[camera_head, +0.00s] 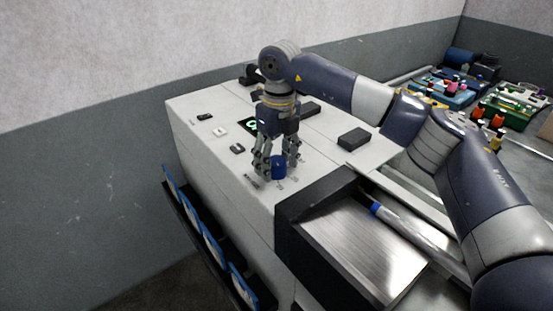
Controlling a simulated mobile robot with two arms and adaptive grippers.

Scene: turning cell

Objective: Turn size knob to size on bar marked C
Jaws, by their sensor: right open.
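The blue size knob (278,167) stands on the light grey top of the machine (205,158). My right gripper (275,172) points down with its fingers on either side of the knob. Its jaws are open, and I cannot tell whether a finger touches the knob. Small marks lie on the panel around the knob, too small to read. A metal bar with a blue end (376,209) lies in the channel at the right. A dark display with a green sign (253,124) is partly hidden behind the gripper. My left gripper is not in view.
A black block (354,139) and small switches (220,131) sit on the machine top. A black-edged metal cover (345,235) rises close in front of the knob. Blue-edged plates (213,245) hang on the left side. Crates of coloured items (507,108) stand at the back right.

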